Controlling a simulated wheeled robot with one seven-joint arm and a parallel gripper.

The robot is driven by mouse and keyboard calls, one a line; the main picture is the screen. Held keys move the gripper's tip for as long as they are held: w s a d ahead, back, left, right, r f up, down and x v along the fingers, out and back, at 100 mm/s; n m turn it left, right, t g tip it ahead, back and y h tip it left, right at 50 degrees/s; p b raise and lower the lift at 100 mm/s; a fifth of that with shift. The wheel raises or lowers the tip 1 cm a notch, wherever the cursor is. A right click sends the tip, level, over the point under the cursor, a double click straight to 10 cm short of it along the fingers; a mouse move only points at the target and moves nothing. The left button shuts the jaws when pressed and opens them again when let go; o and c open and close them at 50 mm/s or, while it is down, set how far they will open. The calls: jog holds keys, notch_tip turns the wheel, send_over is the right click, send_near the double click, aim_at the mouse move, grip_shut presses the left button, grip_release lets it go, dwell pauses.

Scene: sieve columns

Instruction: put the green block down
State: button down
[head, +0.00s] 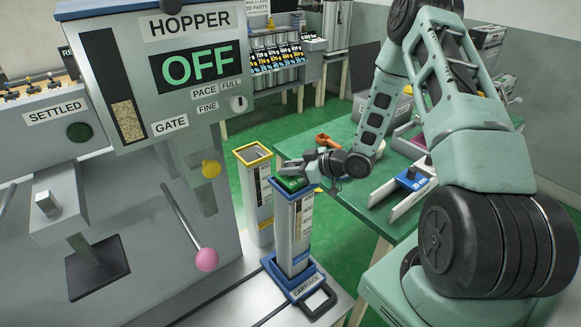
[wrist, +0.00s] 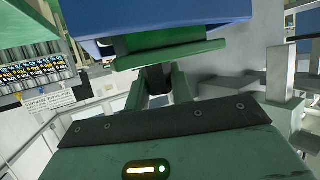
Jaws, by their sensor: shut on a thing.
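The green block (head: 291,184) is at the top of the blue-rimmed column (head: 295,220), which stands upright on the blue carriage. My gripper (head: 297,168) is shut on the block, reaching in from the right. In the wrist view the green block (wrist: 170,55) is at the ends of my gripper's fingers (wrist: 160,80), close to a large blue surface (wrist: 190,14). I cannot tell whether the block rests on the rim, sits inside it or is just above it.
A yellow-rimmed column (head: 256,205) stands just behind left. The hopper (head: 165,70), reading OFF, and a pink-knobbed lever (head: 206,259) are at left. The carriage (head: 298,287) has a black handle. A green table (head: 345,135) with an orange scoop (head: 325,140) is behind my gripper.

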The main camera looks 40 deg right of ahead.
jog(key=shift+f, duration=0.2)
jog(key=shift+f+b, duration=0.5)
jog(key=shift+b, duration=0.05)
jog(key=c, duration=1.2)
grip_release()
